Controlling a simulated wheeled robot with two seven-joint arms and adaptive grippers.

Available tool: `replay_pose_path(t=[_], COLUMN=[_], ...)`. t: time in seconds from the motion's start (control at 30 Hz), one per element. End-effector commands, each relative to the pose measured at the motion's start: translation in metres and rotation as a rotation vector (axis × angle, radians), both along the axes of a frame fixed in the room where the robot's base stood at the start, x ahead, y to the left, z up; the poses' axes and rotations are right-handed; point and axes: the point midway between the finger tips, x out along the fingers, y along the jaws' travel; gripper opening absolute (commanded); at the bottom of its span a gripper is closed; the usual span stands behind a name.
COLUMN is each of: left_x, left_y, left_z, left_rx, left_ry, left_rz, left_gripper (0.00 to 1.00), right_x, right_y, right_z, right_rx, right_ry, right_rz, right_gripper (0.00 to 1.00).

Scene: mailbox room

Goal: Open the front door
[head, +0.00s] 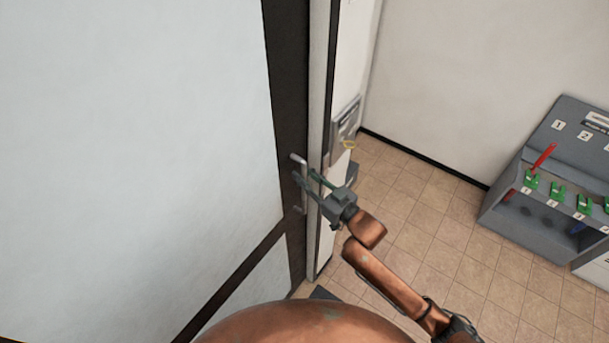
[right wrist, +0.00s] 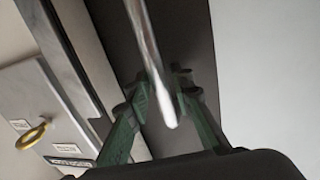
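The front door (head: 140,120) fills the left of the head view, with large pale panels and a dark frame. It looks shut. A silver bar handle (head: 303,199) stands on the dark edge strip. My right gripper (head: 306,180) is at the handle, with its green fingers reaching toward the door. In the right wrist view the handle (right wrist: 147,45) runs between the two fingers (right wrist: 168,80), and its rounded end shows. A gap shows between the fingers, wider than the bar, so they look open around it. My left gripper is not in view.
A wall panel with a yellow ring (head: 347,144) is just right of the door; the ring also shows in the right wrist view (right wrist: 32,135). A grey stand (head: 510,212) with green clips and a red item is at the right. Tiled floor (head: 440,225) between is clear.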

Motion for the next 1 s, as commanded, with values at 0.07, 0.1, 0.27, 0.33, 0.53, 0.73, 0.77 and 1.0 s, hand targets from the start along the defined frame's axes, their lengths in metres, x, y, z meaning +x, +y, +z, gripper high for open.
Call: replay_pose_path(t=[0.07,0.1,0.27,0.33,0.53,0.73,0.77,1.0], left_x=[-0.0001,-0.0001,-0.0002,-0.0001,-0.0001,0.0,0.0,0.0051], left_y=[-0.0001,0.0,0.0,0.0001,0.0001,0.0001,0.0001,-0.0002], left_z=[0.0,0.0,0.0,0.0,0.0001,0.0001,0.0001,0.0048], left_rx=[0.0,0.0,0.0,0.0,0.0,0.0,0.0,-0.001], left_ry=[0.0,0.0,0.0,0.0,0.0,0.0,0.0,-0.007], left_rz=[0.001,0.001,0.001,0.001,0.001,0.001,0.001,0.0], left_gripper=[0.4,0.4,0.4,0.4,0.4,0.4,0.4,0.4], right_x=[-0.0001,-0.0001,0.0,0.0,-0.0001,0.0,0.0,-0.0006], right_y=[-0.0002,-0.0002,-0.0003,-0.0003,-0.0004,-0.0004,-0.0004,-0.0017], right_z=[0.0,0.0,0.0,0.0,0.0,0.0,0.0,0.0008], right_rx=[0.0,0.0,0.0,0.0,0.0,0.0,0.0,0.001], right_ry=[0.0,0.0,0.0,0.0,0.0,0.0,0.0,0.001], right_rz=[0.0,0.0,0.0,0.0,0.0,0.0,-0.001,-0.016], right_gripper=[0.14,0.11,0.0,0.0,0.0,0.0,0.0,0.0])
